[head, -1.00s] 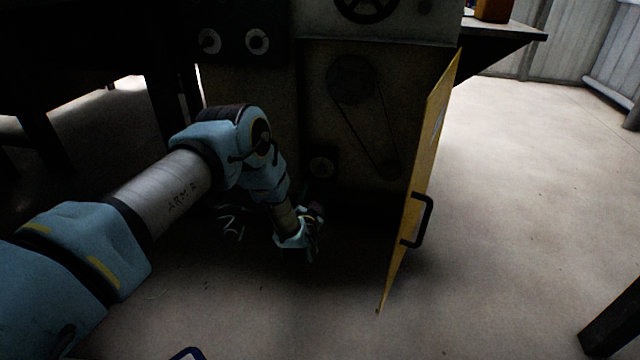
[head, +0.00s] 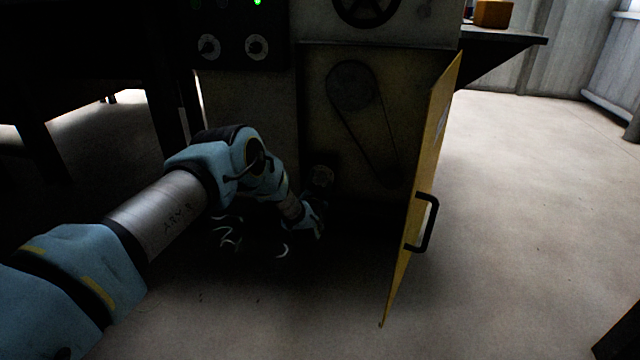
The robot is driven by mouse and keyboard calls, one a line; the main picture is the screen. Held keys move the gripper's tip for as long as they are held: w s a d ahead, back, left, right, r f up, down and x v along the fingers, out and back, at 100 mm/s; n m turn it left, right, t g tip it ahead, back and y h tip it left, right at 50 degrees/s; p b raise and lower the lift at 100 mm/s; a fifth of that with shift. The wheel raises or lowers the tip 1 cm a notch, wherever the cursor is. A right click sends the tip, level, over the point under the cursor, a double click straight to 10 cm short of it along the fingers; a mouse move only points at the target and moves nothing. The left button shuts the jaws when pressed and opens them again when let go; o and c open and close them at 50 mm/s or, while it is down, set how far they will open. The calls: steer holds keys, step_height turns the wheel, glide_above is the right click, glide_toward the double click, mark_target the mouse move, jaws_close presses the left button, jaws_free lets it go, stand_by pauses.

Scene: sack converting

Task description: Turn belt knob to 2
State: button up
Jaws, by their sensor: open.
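Two round knobs with pale dials sit side by side on the dark panel at upper left: a left knob (head: 209,47) and a right knob (head: 257,48). Their markings are too small to read, and I cannot tell which is the belt knob. My gripper (head: 318,222) is open, low in front of the compartment, just below that dial. It looks empty and apart from the dial. Its fingers are dark and partly hidden.
A yellow door (head: 412,225) with a black handle (head: 424,222) stands open to the right of my gripper. A belt on a pulley (head: 350,86) is exposed inside. Pale curled scraps (head: 228,238) lie on the floor. Open floor (head: 540,200) lies right of the door.

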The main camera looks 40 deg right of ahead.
jaws_close()
stand_by(0.4)
steer(key=shift+n, duration=0.4)
steer(key=n, duration=0.5)
steer(key=shift+w+n+g, duration=0.1)
steer(key=shift+n+g, duration=0.2)
steer(key=n, duration=0.6)
steer(key=shift+w+a+n+b, duration=0.1)
steer(key=shift+n+b, duration=0.2)
jaws_free()
stand_by(0.4)
